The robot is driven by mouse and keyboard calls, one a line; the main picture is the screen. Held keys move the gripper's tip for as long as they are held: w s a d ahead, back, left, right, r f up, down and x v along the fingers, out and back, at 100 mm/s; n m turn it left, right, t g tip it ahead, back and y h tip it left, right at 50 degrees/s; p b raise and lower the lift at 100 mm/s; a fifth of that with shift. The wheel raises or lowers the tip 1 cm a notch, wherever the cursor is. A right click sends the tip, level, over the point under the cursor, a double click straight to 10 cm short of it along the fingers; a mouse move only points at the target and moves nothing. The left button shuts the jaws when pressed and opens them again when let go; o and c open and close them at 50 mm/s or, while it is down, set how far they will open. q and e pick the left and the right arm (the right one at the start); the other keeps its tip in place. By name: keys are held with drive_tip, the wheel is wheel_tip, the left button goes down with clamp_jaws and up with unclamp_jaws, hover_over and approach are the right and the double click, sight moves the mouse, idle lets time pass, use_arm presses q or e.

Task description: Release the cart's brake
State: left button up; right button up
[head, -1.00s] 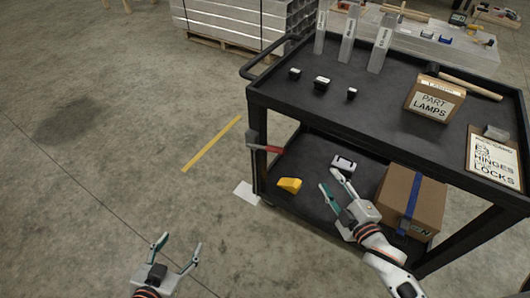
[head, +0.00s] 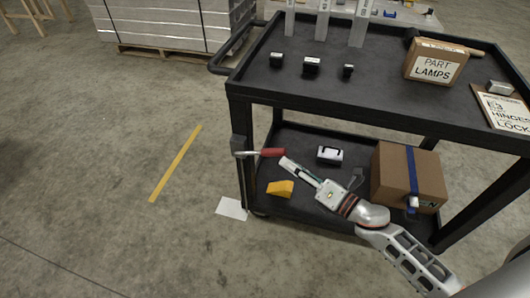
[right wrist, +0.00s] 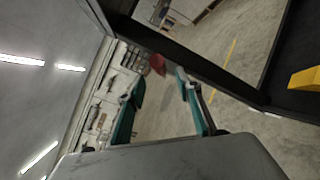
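The black cart (head: 330,92) stands on the right in the head view. A brake lever with a red grip (head: 272,152) is mounted on its near left leg. The grip points right, roughly level, above the lower shelf. My right gripper (head: 287,164) is just right of and slightly below the tip of the red grip. In the right wrist view the red grip (right wrist: 158,64) shows beyond and between the two spread fingers (right wrist: 161,78). The gripper is open and holds nothing; contact with the grip cannot be told. My left gripper is out of view.
The lower shelf holds a yellow wedge (head: 280,188), a black-and-white item (head: 330,155) and a cardboard box (head: 408,178) with blue tape. The cart's top holds small black items and a lamps box (head: 436,62).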

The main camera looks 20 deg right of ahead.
sight(273, 151)
drive_tip(key=x, duration=0.7)
drive_tip(key=shift+w+a, duration=0.1)
drive_tip(key=shift+w, duration=0.2)
clamp_jaws()
